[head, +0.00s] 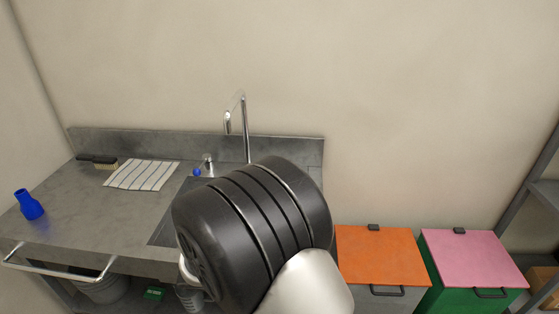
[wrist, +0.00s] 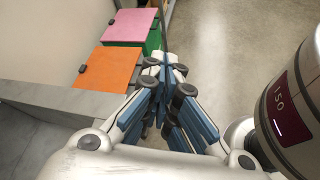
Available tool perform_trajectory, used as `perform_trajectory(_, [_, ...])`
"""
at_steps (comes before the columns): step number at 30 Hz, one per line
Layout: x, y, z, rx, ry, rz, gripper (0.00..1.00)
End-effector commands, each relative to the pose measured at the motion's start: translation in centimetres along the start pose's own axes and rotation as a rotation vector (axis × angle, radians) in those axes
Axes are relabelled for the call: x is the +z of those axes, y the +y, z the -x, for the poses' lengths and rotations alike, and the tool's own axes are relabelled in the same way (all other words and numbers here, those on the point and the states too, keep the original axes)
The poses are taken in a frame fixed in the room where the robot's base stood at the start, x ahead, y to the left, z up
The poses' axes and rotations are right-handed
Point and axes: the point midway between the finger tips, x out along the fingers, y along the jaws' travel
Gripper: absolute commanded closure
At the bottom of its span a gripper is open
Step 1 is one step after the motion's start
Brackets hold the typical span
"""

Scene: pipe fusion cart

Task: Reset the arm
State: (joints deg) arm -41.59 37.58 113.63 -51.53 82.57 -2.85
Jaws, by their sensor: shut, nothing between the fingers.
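My gripper (wrist: 169,68) shows in the wrist view with its blue-padded fingers drawn together at the tips. It is shut and holds nothing. It hangs over the floor beside the bins. In the head view a large black and silver part of my arm fills the lower middle, and the gripper itself is not seen there. My arm hides part of the sink (head: 168,228) and the counter's right side.
A grey counter (head: 100,225) bears a blue bottle (head: 28,205), a striped cloth (head: 142,175), a brush (head: 106,164) and a faucet (head: 246,130). An orange-lidded bin (head: 380,257) and a pink-lidded bin (head: 472,258) stand right. A shelf rack (head: 540,185) is at far right.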

Motion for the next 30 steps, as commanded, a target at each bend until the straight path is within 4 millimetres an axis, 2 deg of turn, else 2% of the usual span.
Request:
perform_trajectory(1, [2.2, -0.2, -0.6, -0.074, 0.047, -0.071, 1.0])
perform_trajectory(3, [4.5, -1.1, -1.2, -0.174, 0.112, -0.163, 1.0])
perform_trajectory(6, [7.6, -2.5, -1.8, -0.306, 0.206, -0.302, 1.0])
perform_trajectory(12, [12.3, -5.7, -1.9, -0.532, 0.403, -0.605, 1.0])
perform_trajectory(21, [16.7, -9.3, 0.0, -0.76, 0.706, -1.101, 1.0])
perform_trajectory(25, [17.8, -9.9, 1.0, -0.805, 0.814, -1.282, 1.0])
perform_trajectory(30, [18.5, -10.2, 1.7, -0.829, 0.894, -1.414, 1.0])
